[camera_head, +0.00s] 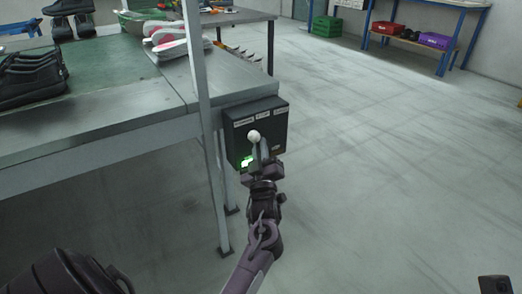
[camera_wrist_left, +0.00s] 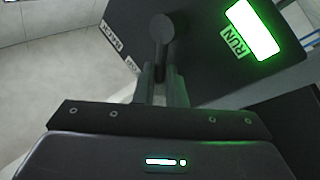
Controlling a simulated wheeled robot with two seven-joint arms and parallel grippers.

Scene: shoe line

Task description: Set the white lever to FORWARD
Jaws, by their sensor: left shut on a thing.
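A dark control box (camera_head: 277,130) is fixed at the end of the conveyor table, with a row of small labels along its top that are too small to read surely. The lever's white knob (camera_head: 253,136) shows just above my left gripper (camera_head: 260,157). In the left wrist view the knob (camera_wrist_left: 161,28) looks dark grey in shade, and its stem runs down between the fingers (camera_wrist_left: 161,85). My left gripper is shut on the lever. The lever's base is hidden, so its exact setting is unclear. A lit green RUN lamp (camera_wrist_left: 252,29) shows; it also glows in the head view (camera_head: 246,161).
The conveyor table (camera_head: 110,125) with a green belt carries black shoes (camera_head: 32,77) and pink-white shoes (camera_head: 167,39). Its upright post (camera_head: 197,70) and leg stand left of my left arm. Green crates (camera_head: 327,26) and a shelf are far back.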

